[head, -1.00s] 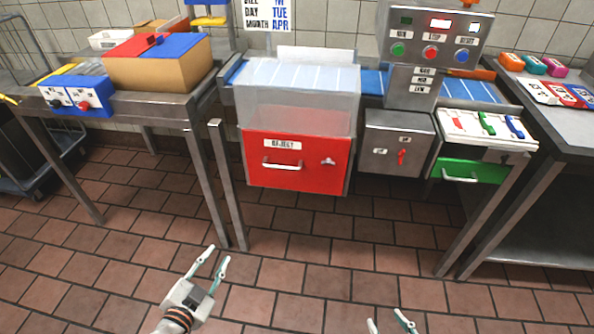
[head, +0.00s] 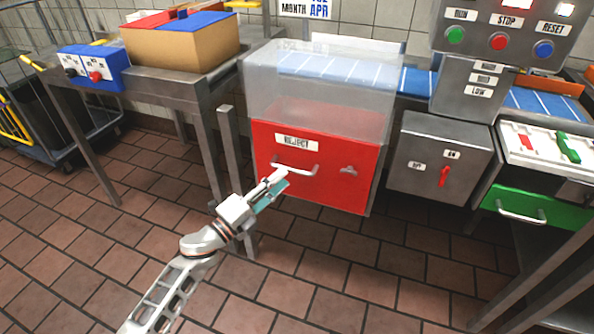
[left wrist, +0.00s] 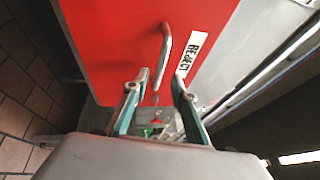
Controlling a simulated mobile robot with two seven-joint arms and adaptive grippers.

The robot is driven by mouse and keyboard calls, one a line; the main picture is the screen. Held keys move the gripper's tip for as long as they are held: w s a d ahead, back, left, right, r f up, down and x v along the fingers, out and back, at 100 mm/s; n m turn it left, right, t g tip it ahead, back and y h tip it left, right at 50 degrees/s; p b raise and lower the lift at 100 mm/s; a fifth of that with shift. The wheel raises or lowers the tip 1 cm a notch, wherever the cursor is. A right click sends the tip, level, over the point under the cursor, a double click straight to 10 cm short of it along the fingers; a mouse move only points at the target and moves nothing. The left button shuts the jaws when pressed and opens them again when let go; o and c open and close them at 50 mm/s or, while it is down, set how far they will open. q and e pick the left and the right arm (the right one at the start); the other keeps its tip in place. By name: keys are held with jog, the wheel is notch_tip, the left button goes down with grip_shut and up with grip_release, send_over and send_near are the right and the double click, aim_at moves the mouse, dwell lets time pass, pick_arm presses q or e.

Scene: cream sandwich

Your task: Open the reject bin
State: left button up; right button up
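The red reject bin (head: 330,190) has a white REJECT label (head: 297,142), a silver bar handle (head: 297,168) and a small silver latch (head: 348,170). Its front sits flush below a clear housing. My left gripper (head: 275,185) is at the left end of the handle. In the left wrist view, the two teal fingers (left wrist: 160,82) are apart, with the near end of the handle (left wrist: 166,50) in line with the gap between them. I cannot tell whether they touch it. The red front (left wrist: 110,40) also shows there. My right gripper is out of view.
A steel control box with a red switch (head: 444,177) stands right of the bin, and a green drawer (head: 535,210) is farther right. A table leg (head: 229,150) stands close left of the bin. The tiled floor (head: 340,280) in front is clear.

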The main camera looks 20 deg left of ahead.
aim_at(293, 170)
pick_arm(q)
jog(key=x, duration=0.5)
jog(key=shift+w+d, duration=0.15)
jog(key=shift+w, duration=0.1)
grip_shut()
